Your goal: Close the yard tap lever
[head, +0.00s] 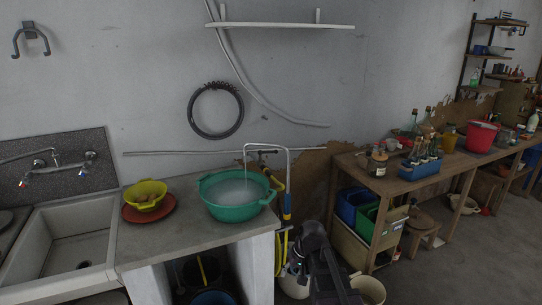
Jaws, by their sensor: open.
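A grey bent tap pipe (289,172) rises behind the right end of the counter and arches over to the left. A thin stream of water seems to fall from its spout into a green basin (236,208), which holds water. A small dark lever (266,152) shows by the pipe near the wall; its exact angle is too small to tell. A yellow and blue part runs down along the pipe. Dark links of my arm show at the bottom centre, in front of and below the tap. I cannot make out my gripper's fingers.
A yellow colander (147,194) on a red-brown plate stands left of the basin. A sink (75,241) with a wall mixer is at far left. A wooden bench (385,181) with jars and bottles is at right. A pale bucket (368,289) stands on the floor.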

